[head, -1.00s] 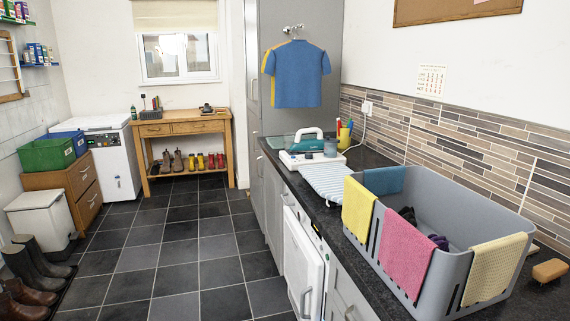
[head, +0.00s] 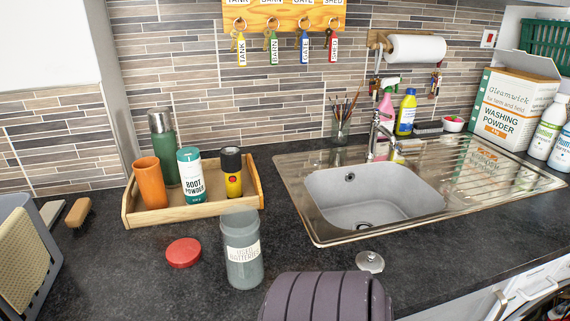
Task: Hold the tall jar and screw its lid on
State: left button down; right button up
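The tall jar (head: 243,272), grey and see-through with a white label reading "USED BATTERIES", stands upright on the dark worktop left of the sink. No lid shows on its top. A red round lid (head: 183,253) lies flat on the worktop to the left of the jar, apart from it. Neither of my grippers is in view.
A wooden tray (head: 192,214) behind holds an orange cup, green flask, boot powder and torch. The sink (head: 375,194) is to the right. A purple ribbed object (head: 325,298) stands close at front right of the jar; a metal plug (head: 370,262) lies beyond.

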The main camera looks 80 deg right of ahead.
aim_at(240, 223)
jog(key=l+z, duration=0.15)
jog(key=z, duration=1.85)
